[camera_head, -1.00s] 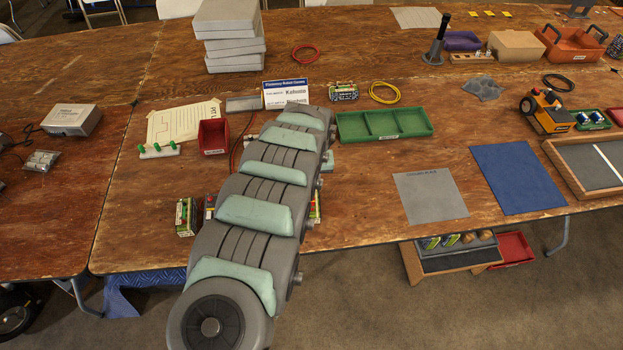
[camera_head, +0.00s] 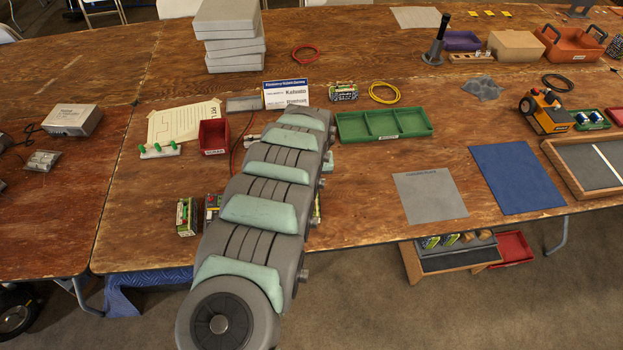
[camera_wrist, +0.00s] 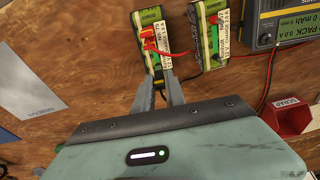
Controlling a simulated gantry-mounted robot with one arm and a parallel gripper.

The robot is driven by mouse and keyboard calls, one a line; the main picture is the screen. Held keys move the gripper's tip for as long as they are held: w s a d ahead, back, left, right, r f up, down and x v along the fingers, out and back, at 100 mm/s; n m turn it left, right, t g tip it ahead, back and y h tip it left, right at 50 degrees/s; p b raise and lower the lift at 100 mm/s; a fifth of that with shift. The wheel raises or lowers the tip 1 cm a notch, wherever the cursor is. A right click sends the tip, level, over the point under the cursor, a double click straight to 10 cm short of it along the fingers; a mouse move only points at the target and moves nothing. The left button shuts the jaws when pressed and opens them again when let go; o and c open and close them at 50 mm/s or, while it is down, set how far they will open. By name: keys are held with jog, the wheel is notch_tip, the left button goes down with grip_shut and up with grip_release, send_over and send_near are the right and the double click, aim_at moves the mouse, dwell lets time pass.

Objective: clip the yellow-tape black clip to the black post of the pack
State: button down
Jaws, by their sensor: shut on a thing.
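In the wrist view two green packs with white labels stand side by side, a left pack (camera_wrist: 148,22) and a right pack (camera_wrist: 198,45). A red clip (camera_wrist: 149,42) sits on the left pack, with a red wire running toward the right pack. My gripper (camera_wrist: 160,76) is at the lower end of the left pack, shut on a small dark thing, apparently the black clip. Its yellow tape and the pack's black post cannot be made out, nor whether clip and post touch. In the head view my arm hides my gripper.
A charger (camera_wrist: 284,28) with a display stands beside the packs, its wires crossing the table. A red scrap bin (camera_wrist: 290,118) is at the right in the wrist view. In the head view a green tray (camera_head: 385,125) and a grey mat (camera_head: 430,197) lie right of my arm.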

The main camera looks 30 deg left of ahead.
jog(key=shift+f, duration=0.1)
dwell(0.8)
jog(key=c, duration=1.3)
grip_release()
jog(key=shift+o, duration=1)
jog(key=shift+r+p, duration=2.5)
jog(key=shift+r, duration=1.3)
